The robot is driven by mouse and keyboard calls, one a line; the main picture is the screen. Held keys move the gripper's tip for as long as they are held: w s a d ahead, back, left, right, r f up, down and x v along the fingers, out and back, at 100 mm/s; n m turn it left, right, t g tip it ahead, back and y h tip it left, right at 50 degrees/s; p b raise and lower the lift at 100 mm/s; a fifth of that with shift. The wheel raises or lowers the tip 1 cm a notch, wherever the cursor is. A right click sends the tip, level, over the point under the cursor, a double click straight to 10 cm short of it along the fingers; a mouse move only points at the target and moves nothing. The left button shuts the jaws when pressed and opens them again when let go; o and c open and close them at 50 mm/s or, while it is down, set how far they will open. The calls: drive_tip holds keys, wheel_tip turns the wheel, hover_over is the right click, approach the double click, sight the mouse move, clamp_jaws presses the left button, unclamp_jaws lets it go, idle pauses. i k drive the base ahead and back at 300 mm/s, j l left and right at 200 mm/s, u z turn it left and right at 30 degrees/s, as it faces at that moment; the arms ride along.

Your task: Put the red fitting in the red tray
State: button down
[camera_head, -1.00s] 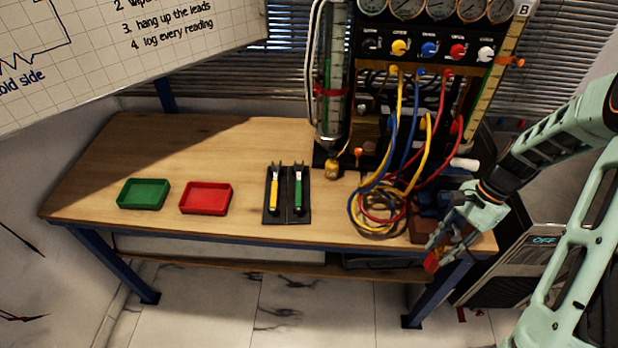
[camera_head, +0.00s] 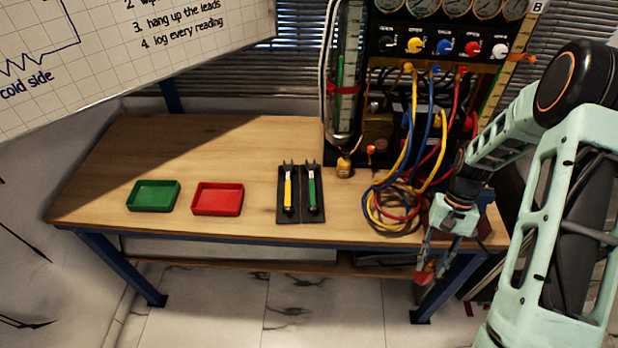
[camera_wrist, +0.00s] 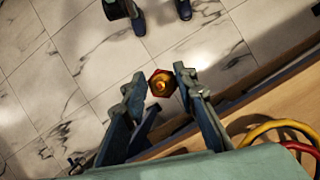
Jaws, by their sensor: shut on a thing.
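The red fitting (camera_wrist: 162,84) is held between the fingertips of my gripper (camera_wrist: 157,88) in the wrist view. It looks like a red hexagonal piece with a brass-coloured centre. In the head view the fitting (camera_head: 424,275) hangs at the tips of my gripper (camera_head: 432,264), just off the front edge of the bench at the right, with floor behind it. The red tray (camera_head: 218,211) lies empty on the left half of the bench, far to the left of my gripper. A green tray (camera_head: 153,208) lies left of it, also empty.
Two fork-ended tools, yellow (camera_head: 289,190) and green (camera_head: 312,188), lie on dark mats between the red tray and coiled leads (camera_head: 388,212). The gauge rig (camera_head: 440,90) stands at the back right. The left of the wooden bench (camera_head: 110,165) is mostly clear.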

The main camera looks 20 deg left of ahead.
sight(219, 202)
drive_tip(key=k+j, duration=0.1)
drive_tip(key=j, duration=0.45)
drive_tip(key=k+j, duration=0.1)
drive_tip(key=j, duration=0.4)
drive_tip(key=k+j, duration=0.1)
drive_tip(key=j, duration=0.45)
drive_tip(key=k+j, duration=0.1)
drive_tip(key=j, duration=0.45)
drive_tip(key=k+j, duration=0.1)
drive_tip(key=j, duration=0.4)
